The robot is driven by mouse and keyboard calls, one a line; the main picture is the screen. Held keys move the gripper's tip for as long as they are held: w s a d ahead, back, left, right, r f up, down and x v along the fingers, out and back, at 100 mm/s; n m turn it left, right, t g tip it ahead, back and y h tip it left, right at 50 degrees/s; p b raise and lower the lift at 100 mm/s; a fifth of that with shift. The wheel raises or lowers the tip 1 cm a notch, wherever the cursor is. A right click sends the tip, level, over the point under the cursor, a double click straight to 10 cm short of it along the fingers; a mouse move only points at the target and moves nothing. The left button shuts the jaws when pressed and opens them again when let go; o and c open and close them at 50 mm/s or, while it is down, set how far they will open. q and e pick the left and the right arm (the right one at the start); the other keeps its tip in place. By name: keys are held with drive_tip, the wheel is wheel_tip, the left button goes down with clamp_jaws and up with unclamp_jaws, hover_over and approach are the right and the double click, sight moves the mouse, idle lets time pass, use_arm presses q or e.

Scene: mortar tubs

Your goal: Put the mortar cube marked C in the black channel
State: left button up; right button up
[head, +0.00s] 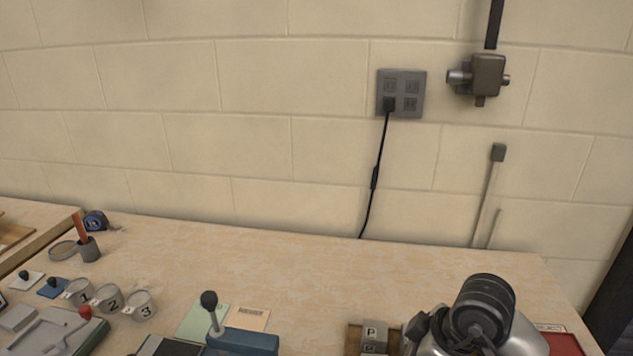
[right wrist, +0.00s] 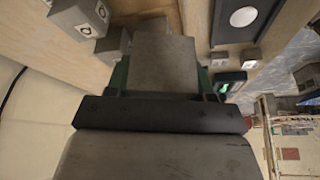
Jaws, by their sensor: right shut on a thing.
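My right gripper (right wrist: 165,85), with green fingertips, is shut on a plain grey mortar cube (right wrist: 165,62) in the right wrist view. No letter shows on the face turned to the camera. In the head view my right arm is at the lower right and hides its gripper. A grey cube marked P (head: 374,332) stands in a wooden tray (head: 353,340) left of my arm. In the right wrist view, a cube with round marks (right wrist: 76,18) is at the upper left; I cannot read its letter surely. I cannot identify the black channel surely. My left gripper is not in view.
A blue block with a black-knobbed lever (head: 240,343) stands at the bottom middle. Numbered cups (head: 109,298) stand at the left. A red tray (head: 552,330) lies right of my arm. A dark panel with a white disc (right wrist: 243,18) shows in the right wrist view.

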drive_tip(key=w+d+n, duration=0.1)
drive_tip(key=d, duration=0.3)
drive_tip(key=w+d+r+n, duration=0.1)
drive_tip(key=w+d, duration=0.1)
drive_tip(key=d, duration=0.2)
drive_tip(key=w+d+n+g, duration=0.1)
drive_tip(key=w+d, duration=0.1)
drive_tip(key=d, duration=0.2)
drive_tip(key=shift+d+r, duration=0.2)
drive_tip(key=shift+r, duration=0.05)
drive_tip(key=shift+w+d+r+n+y, duration=0.1)
drive_tip(key=shift+d+r+n+y, duration=0.05)
drive_tip(key=shift+d+n+y, duration=0.15)
drive_tip(key=shift+a, duration=0.1)
drive_tip(key=s+a+f, duration=0.1)
drive_tip(key=a+f, duration=0.1)
drive_tip(key=a, duration=0.1)
drive_tip(key=s+a+f+p, duration=0.1)
drive_tip(key=a+f, duration=0.1)
drive_tip(key=a, duration=0.2)
drive_tip(key=s+a+f+p, duration=0.1)
drive_tip(key=a+f, duration=0.1)
drive_tip(key=a, duration=0.2)
drive_tip(key=shift+f, duration=0.4)
drive_tip(key=shift+a+f, duration=0.1)
drive_tip(key=shift+f, duration=0.15)
wheel_tip(320, 180, down, 3)
drive_tip(key=shift+r+p, duration=0.1)
drive_tip(key=shift+p, duration=0.85)
drive_tip(key=shift+f, duration=0.3)
